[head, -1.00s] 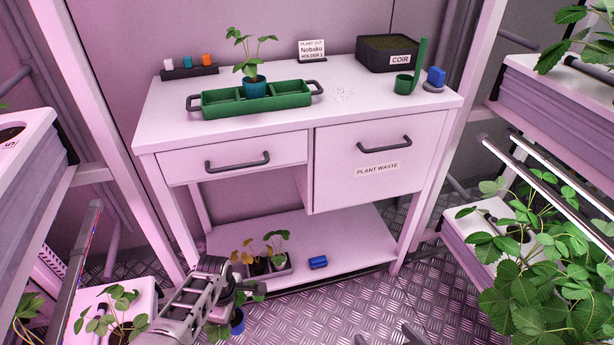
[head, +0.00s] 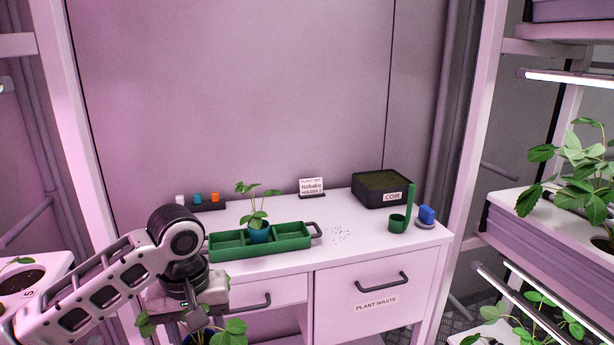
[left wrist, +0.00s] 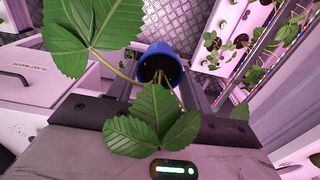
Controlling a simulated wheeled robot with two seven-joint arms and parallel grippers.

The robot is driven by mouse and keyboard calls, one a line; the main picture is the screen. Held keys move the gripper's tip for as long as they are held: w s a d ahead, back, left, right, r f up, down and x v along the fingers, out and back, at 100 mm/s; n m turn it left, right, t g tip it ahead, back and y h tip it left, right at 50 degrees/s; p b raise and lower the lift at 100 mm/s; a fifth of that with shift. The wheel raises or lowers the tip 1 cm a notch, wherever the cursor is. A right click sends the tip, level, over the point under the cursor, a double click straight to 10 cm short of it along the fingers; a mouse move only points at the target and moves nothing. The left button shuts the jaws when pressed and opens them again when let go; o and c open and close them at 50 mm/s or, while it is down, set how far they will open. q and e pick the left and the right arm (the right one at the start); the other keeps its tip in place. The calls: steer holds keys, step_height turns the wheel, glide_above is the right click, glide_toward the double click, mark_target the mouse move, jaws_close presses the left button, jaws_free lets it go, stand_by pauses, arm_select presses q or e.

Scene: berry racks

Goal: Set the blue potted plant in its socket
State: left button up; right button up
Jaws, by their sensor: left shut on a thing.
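My left gripper (head: 197,318) is at the lower left of the head view, in front of the bench's left drawer. It is shut on the blue potted plant (head: 232,333), whose leaves show around it while its pot is mostly cut off by the bottom edge. In the left wrist view the blue pot (left wrist: 172,52) sits between the fingers, with dark soil inside and large green leaves (left wrist: 155,125) covering part of the gripper. A white planting panel with several round sockets (left wrist: 228,40) shows at the upper right there; I cannot tell which is the plant's. My right gripper is out of view.
Planted racks stand left (head: 30,290) and right (head: 530,225).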

arm_select(q)
steer(key=s+a+r+m+p, duration=0.1)
steer(key=s+r+m, duration=0.2)
steer(key=s, duration=0.3)
steer(key=shift+s+a+r, duration=0.25)
steer(key=shift+s+a, duration=0.1)
